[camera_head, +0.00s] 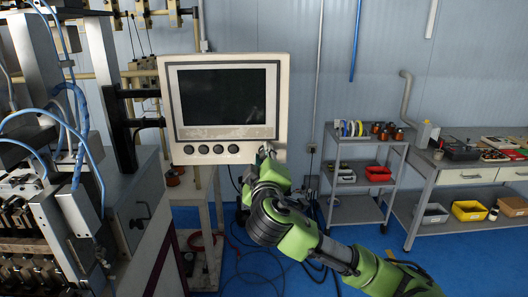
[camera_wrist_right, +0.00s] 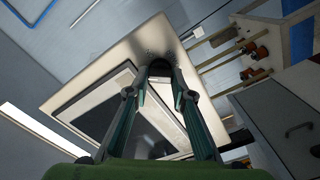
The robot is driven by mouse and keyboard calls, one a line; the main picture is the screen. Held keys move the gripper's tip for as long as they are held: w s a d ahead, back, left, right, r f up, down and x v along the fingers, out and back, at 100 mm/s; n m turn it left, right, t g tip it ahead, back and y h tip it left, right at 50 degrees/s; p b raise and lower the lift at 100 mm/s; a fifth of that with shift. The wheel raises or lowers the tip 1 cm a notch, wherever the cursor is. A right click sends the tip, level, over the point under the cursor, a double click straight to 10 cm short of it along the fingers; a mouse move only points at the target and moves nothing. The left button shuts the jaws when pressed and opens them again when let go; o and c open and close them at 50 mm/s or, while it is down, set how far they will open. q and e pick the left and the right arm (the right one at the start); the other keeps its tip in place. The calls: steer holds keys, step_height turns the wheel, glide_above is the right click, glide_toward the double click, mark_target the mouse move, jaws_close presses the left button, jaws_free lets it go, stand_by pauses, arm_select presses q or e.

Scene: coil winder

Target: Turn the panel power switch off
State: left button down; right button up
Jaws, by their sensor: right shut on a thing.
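The control panel (camera_head: 279,100) is a cream box with a dark, blank screen (camera_head: 223,97). Several dark round knobs (camera_head: 203,149) line its lower edge. My right gripper (camera_head: 267,153) is at the panel's lower right corner and covers what is there. In the right wrist view, the panel (camera_wrist_right: 105,60) is seen at a slant, and my right gripper (camera_wrist_right: 161,72) is shut on a small dark knob-like part at its corner, likely the power switch. The switch's setting is hidden by the fingers. My left gripper is not in view.
The coil winder (camera_head: 100,200) with blue hoses stands at left. A grey shelf cart (camera_head: 345,204) and a workbench (camera_head: 455,160) with bins stand at right. Cables lie on the blue floor (camera_head: 350,240) below the panel.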

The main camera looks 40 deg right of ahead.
steer(key=n+p, duration=0.2)
steer(key=n, duration=0.1)
steer(key=shift+n, duration=0.4)
steer(key=shift+f+n+p, duration=0.15)
steer(key=shift+n+p, duration=0.9)
steer(key=shift+n, duration=0.65)
steer(key=o, duration=1.1)
steer(key=shift+a, duration=0.1)
steer(key=v, duration=1.1)
steer(key=shift+s+a, duration=0.3)
steer(key=shift+f, duration=0.15)
